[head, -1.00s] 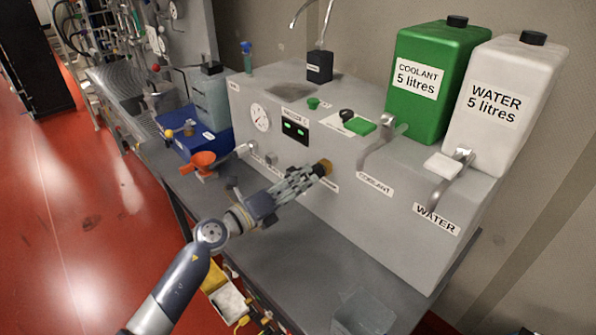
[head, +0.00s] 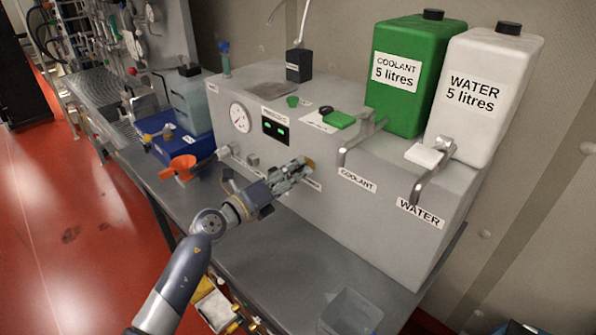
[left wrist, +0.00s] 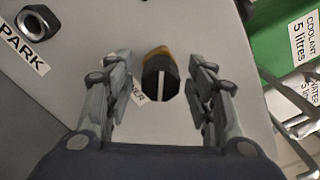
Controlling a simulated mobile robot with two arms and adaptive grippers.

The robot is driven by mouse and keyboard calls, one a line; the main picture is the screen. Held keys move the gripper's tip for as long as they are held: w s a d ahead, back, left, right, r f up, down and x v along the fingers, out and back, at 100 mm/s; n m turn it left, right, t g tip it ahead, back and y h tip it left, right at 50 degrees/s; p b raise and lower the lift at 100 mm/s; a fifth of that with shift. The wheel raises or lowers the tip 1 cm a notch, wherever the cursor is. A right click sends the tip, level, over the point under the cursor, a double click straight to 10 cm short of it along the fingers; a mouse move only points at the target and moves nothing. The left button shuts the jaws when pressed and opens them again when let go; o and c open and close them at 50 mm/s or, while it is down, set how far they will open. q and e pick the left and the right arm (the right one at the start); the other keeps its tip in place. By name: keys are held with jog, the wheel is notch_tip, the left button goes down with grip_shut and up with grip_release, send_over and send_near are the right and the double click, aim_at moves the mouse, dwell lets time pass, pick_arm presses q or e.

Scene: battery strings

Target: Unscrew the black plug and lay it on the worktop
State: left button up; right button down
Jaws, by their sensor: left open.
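In the left wrist view a black plug (left wrist: 161,84) with a white line across its face sits in front of a brass-coloured collar (left wrist: 157,51) on the grey machine's front. My left gripper (head: 299,167) is open, its fingers on both sides of the plug with gaps showing. In the head view the fingers hide the plug, and only a bit of the brass collar (head: 311,162) shows past them. The grey worktop (head: 262,262) runs below along the machine. My right gripper is not in view.
The grey machine (head: 400,232) carries a green coolant tank (head: 405,105) and a white water tank (head: 468,130), with metal levers at its front edge. An orange funnel (head: 183,165) and blue box (head: 178,147) stand left. A clear bin (head: 350,312) is at the front. The worktop between is mostly bare.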

pick_arm(q)
grip_shut()
jog(key=shift+r+n+p, duration=0.2)
jog(key=shift+n+p, duration=0.3)
jog(key=shift+p, duration=0.2)
jog(key=shift+n+p, duration=2.2)
jog(key=shift+p, duration=0.1)
jog(key=shift+f, duration=0.1)
jog(key=shift+n+p, duration=2.25)
jog(key=shift+n, duration=0.15)
jog(key=shift+n+p, duration=0.45)
jog(key=shift+n, duration=0.25)
